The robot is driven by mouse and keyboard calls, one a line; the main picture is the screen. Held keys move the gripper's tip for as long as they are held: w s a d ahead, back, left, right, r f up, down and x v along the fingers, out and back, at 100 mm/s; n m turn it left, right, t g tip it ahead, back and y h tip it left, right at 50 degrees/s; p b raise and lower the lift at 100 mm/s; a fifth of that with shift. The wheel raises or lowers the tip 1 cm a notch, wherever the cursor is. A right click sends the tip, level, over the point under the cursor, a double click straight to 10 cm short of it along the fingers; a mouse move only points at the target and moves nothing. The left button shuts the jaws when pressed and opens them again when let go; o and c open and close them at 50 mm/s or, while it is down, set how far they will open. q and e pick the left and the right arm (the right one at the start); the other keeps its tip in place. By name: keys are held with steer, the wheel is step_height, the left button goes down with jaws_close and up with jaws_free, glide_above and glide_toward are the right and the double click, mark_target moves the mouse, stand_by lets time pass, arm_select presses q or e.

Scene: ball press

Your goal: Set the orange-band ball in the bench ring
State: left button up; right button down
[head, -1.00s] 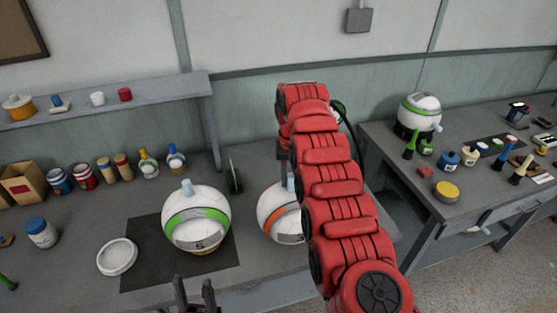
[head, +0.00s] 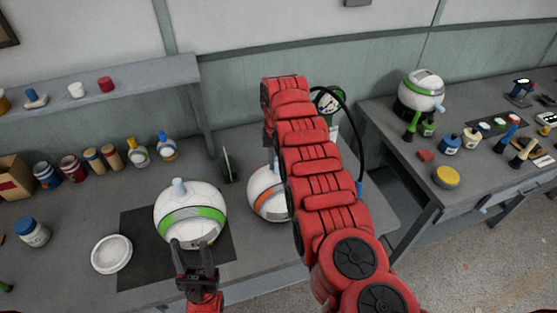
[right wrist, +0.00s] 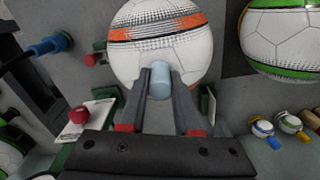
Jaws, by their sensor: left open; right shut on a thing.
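The orange-band ball (head: 264,205), white with a light blue peg, is partly behind my right arm in the head view. In the right wrist view the ball (right wrist: 160,45) is close, and my right gripper (right wrist: 160,85) is shut on its light blue peg (right wrist: 160,82). The right fingers are hidden in the head view. A white ring (head: 112,254) lies on the bench at the left. My left gripper (head: 191,246) is open and empty, in front of the green-band ball (head: 190,213). Whether the orange-band ball touches the bench is unclear.
The green-band ball stands on a dark mat (head: 135,265) between ring and orange-band ball. Several cans and bottles (head: 110,158) line the back of the bench. A second table (head: 395,150) at right holds another green-band ball (head: 421,92) and tools.

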steer(key=shift+a+f+b, duration=0.15)
steer(key=shift+f+b, duration=0.15)
steer(key=c, duration=0.6)
jaws_free()
steer(key=shift+r, duration=0.15)
